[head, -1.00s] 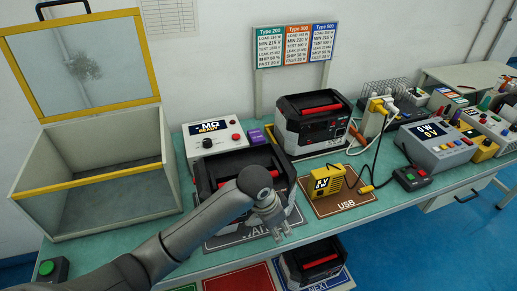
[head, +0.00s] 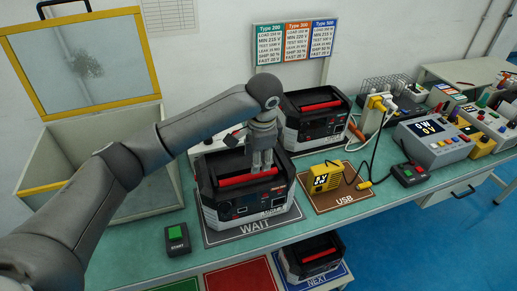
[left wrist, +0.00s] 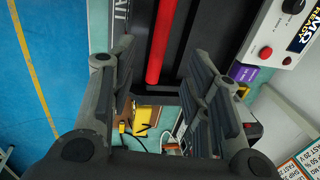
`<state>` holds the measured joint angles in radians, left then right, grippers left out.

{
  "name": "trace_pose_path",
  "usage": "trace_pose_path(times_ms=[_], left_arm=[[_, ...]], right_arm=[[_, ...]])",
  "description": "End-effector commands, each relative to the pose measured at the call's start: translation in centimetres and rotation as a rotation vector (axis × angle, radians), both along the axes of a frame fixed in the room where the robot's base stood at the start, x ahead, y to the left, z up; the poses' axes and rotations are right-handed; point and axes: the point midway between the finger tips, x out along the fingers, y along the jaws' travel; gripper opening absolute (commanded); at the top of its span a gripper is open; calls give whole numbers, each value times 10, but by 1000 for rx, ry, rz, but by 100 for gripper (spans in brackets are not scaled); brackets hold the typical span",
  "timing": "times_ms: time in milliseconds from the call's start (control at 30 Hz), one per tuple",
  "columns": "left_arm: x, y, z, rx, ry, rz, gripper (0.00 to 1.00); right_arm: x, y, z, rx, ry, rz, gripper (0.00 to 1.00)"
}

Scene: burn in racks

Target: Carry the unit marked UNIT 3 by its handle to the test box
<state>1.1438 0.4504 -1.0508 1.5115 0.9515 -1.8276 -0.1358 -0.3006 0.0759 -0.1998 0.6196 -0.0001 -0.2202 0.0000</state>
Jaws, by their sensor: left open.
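A black and grey unit (head: 250,207) with a red handle (head: 248,178) stands on the WAIT mat (head: 255,229). A similar unit (head: 314,122) stands behind it, and a third (head: 313,257) is on the NEXT mat below. I cannot read a unit number on any of them. My left gripper (head: 262,165) is open, pointing down at the handle of the WAIT unit. In the left wrist view the red handle (left wrist: 163,40) runs between the spread fingers (left wrist: 165,80). The open test box (head: 55,150), yellow-edged with its lid raised, is at left, partly hidden by my arm.
A START button box (head: 178,239) sits at the table's front edge. A sign board (head: 296,40) stands behind.

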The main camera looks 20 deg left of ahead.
Motion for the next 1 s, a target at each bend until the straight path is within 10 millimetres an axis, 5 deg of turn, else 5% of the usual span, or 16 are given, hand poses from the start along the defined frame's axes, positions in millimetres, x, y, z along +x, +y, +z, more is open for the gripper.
trace_pose_path(times_ms=[433,867,1000], left_arm=[[11,8,-70,0,0,2,44],[13,9,-80,-1,-3,0,44],[13,9,-79,0,-1,0,26]], right_arm=[[0,-3,19,-3,0,2,40],[0,-5,20,-6,0,2,40],[0,-5,20,-5,0,3,40]])
